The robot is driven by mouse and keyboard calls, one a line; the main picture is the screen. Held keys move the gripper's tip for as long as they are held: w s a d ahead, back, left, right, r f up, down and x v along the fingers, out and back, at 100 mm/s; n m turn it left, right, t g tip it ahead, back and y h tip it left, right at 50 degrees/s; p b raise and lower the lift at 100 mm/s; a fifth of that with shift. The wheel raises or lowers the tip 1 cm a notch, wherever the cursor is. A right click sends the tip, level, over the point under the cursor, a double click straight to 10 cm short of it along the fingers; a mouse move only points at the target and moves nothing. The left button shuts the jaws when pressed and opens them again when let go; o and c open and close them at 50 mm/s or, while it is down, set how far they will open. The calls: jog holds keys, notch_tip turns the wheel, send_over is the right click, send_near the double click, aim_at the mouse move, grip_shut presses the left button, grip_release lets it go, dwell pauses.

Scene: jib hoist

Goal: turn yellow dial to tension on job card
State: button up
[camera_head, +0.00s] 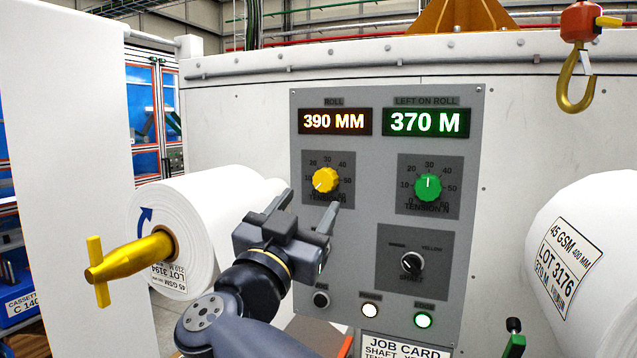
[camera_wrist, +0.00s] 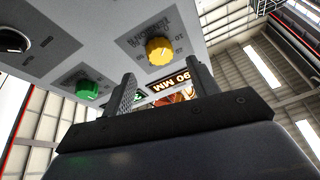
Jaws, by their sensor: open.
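The yellow dial (camera_head: 326,180) is on the upper left of the grey control panel (camera_head: 380,240), on a dark plate with a numbered scale marked TENSION. Its white pointer mark points to the lower left, near the low end. My gripper (camera_head: 308,208) is open and empty, just below and left of the yellow dial and apart from it. In the wrist view the yellow dial (camera_wrist: 160,51) shows beyond the two fingers (camera_wrist: 163,88). The job card (camera_head: 400,346) is at the bottom of the head view, mostly cut off; its tension value is not readable.
A green dial (camera_head: 428,187) sits right of the yellow one. Displays read 390 MM (camera_head: 334,121) and 370 M (camera_head: 427,122). A black selector (camera_head: 412,262) and several buttons are below. A paper roll (camera_head: 205,215) with a yellow handle stands left, another roll (camera_head: 590,250) right. A hook (camera_head: 576,85) hangs upper right.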

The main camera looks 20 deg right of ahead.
aim_at(322, 182)
jog(key=shift+p+x, duration=0.6)
jog(key=shift+x, duration=2)
jog(key=c, duration=1)
jog(key=shift+m, duration=0.4)
jog(key=m+g+h+b, duration=0.1)
jog(key=m, duration=0.1)
jog(key=m+g+b, duration=0.1)
jog(key=m, duration=0.1)
jog(key=shift+w+a+m+h, duration=0.15)
jog(key=shift+a+m+h, duration=0.05)
jog(key=shift+m+h, duration=0.2)
jog(key=m+g, duration=0.1)
jog(key=m, duration=0.2)
jog(key=m+g+h+b, duration=0.1)
jog(key=m+g, duration=0.1)
jog(key=m, duration=0.1)
jog(key=shift+a+r, duration=0.1)
jog(key=shift+r, duration=0.05)
jog(key=shift+m, duration=0.5)
